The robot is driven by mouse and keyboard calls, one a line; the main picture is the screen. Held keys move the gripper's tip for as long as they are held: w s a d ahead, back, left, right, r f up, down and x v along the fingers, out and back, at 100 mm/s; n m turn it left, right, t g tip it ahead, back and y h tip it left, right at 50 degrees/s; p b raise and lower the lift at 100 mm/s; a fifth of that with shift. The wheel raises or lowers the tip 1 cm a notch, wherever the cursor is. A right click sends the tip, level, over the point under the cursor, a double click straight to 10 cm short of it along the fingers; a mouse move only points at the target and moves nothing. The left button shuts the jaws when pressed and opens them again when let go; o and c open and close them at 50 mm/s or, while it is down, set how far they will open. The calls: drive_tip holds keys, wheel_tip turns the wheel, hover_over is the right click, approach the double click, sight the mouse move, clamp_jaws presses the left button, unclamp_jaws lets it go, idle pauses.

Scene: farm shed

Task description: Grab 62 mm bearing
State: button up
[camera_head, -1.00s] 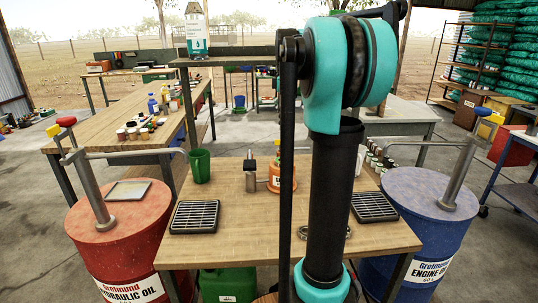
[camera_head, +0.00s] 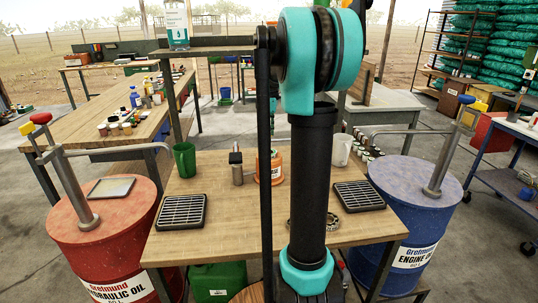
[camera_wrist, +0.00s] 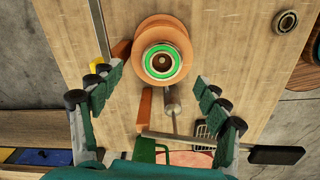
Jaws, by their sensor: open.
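A ring-shaped metal bearing (camera_wrist: 285,21) lies flat on the wooden tabletop (camera_wrist: 235,45), at the upper right of the wrist view. In the head view a ring-shaped metal part (camera_head: 333,221) shows beside my arm link, which partly hides it. I cannot read its size. My gripper (camera_wrist: 158,77) is open and empty, its fingers spread left and right. The bearing is outside the fingers, up and to the right. An orange round container (camera_wrist: 178,33) with a green ring on top stands just beyond the gap between the fingertips. The head view does not show my gripper clearly.
On the table stand a green cup (camera_head: 185,160), an orange container (camera_head: 276,166), a pale cup (camera_head: 341,149) and two black slotted trays (camera_head: 181,211) (camera_head: 358,195). A red drum (camera_head: 105,228) and a blue drum (camera_head: 425,215) flank the table. Bare wood lies around the bearing.

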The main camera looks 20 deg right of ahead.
drive_tip(key=shift+s+a+f, duration=0.1)
drive_tip(key=shift+s+f, duration=0.05)
drive_tip(key=shift+f, duration=2.45)
